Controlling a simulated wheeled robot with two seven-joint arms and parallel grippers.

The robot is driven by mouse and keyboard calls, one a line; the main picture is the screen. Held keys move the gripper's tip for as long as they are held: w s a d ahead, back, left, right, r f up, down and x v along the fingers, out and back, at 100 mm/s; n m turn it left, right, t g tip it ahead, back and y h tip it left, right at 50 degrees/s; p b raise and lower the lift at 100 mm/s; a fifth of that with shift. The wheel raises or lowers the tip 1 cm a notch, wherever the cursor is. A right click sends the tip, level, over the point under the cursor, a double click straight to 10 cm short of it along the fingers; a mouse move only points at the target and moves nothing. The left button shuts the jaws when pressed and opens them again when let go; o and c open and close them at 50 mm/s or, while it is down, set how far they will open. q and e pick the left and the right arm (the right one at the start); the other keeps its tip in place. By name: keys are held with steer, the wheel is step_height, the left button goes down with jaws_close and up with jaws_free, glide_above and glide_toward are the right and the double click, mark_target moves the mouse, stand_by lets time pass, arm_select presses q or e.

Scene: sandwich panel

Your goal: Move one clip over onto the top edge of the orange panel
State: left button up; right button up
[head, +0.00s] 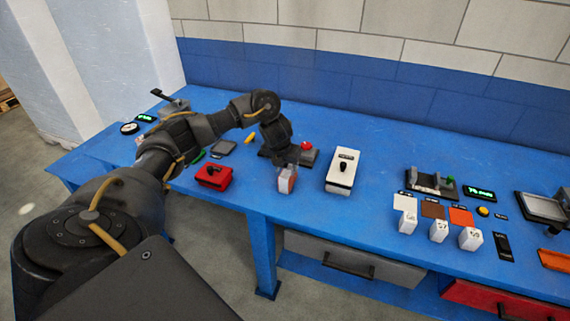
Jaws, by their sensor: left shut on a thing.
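My left gripper (288,168) reaches over the table from the left, pointing down. It is shut on a small block (287,183) with a whitish face and an orange-brown side, close to the table's front edge. I cannot tell whether the block touches the table, and the fingers hide its top. An orange square (461,216) lies at the right beside a brown square (433,210) and a white square (405,202). I cannot tell for certain which thing is the clip or the orange panel. My right gripper is not in view.
White numbered blocks (439,231) stand before the squares. A white box with a black knob (343,170) is right of my gripper; a red box (214,176) is left. A dark fixture (431,184) and green display (480,193) are behind the squares. The blue table (370,215) has free room mid-front.

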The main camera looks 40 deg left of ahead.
mark_target(285, 167)
arm_select(q)
steer(key=shift+f, duration=0.2)
steer(key=shift+f+b, duration=0.45)
steer(key=shift+f, duration=0.05)
steer(key=shift+f+b, duration=0.3)
steer(key=shift+f, duration=0.15)
stand_by(0.9)
steer(key=shift+f, duration=0.4)
stand_by(0.3)
stand_by(0.3)
steer(key=o, duration=1.4)
